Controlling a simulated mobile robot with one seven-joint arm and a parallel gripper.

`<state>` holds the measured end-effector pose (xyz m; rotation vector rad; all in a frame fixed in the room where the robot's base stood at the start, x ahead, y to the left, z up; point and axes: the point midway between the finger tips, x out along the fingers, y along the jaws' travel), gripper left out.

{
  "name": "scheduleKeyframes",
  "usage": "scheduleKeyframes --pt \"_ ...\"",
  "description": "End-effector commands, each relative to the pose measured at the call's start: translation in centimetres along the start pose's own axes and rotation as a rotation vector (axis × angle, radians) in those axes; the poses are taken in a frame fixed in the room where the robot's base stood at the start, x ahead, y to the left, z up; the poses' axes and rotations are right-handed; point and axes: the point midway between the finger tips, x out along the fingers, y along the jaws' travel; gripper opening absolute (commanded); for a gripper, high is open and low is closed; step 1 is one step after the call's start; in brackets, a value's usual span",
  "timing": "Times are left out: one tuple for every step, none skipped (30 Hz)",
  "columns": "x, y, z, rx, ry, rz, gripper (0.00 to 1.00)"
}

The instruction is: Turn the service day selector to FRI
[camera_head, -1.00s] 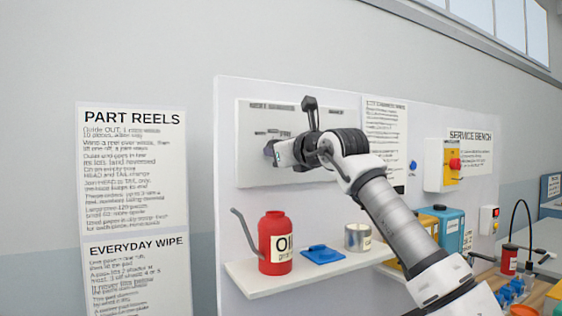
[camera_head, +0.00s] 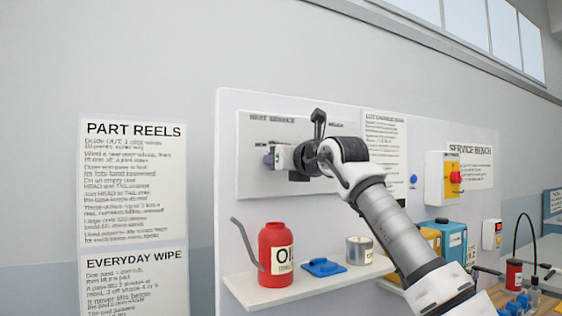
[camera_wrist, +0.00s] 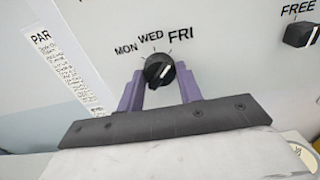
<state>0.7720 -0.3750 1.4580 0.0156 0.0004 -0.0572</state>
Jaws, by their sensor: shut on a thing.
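The service day selector is a round black knob (camera_wrist: 159,70) with a white pointer line, on a pale panel (camera_wrist: 225,55). MON, WED and FRI are printed in an arc above it. The white line slants up and right, toward the FRI side. My gripper (camera_wrist: 158,85) has its two purple fingers on either side of the knob and is shut on it. In the head view my gripper (camera_head: 270,157) is at the left part of the wall panel (camera_head: 255,185), and it hides the knob there.
A second black knob (camera_wrist: 299,34) labelled FREE sits to the right on the panel. Below, a shelf (camera_head: 300,287) holds a red oil can (camera_head: 275,257), a blue item (camera_head: 323,267) and a tin (camera_head: 359,250). A yellow box with a red knob (camera_head: 456,177) is further right.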

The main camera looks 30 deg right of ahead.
Motion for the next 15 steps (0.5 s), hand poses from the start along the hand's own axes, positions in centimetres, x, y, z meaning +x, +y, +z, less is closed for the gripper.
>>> scheduleKeyframes --pt "-0.03 0.02 0.14 0.002 -0.003 0.0 0.37" --pt "-0.03 0.02 0.13 0.002 -0.003 0.0 0.41" --pt "-0.03 0.01 0.13 0.001 -0.003 0.0 0.46" --pt "-0.03 0.01 0.12 0.001 -0.003 0.0 0.5" --pt "-0.03 0.01 0.11 0.001 -0.002 0.0 0.54" --pt "-0.03 0.01 0.1 0.001 -0.002 0.0 0.57" --pt "-0.02 0.01 0.09 0.001 -0.002 0.0 0.57" --pt "-0.02 0.01 0.08 0.0 -0.002 0.0 0.57" --pt "-0.02 0.01 0.07 0.0 -0.002 0.0 0.57" --pt "-0.02 0.0 0.07 0.0 -0.002 0.0 0.57" --pt "-0.02 0.01 0.06 0.0 -0.001 0.0 0.57" --pt "-0.01 0.01 0.05 0.0 -0.001 0.0 0.57" --pt "-0.02 0.0 0.05 0.0 -0.001 0.0 0.57" --pt "-0.06 0.0 0.03 0.0 -0.001 0.0 0.57" --pt "-0.19 -0.01 -0.01 0.0 -0.001 0.0 0.57"
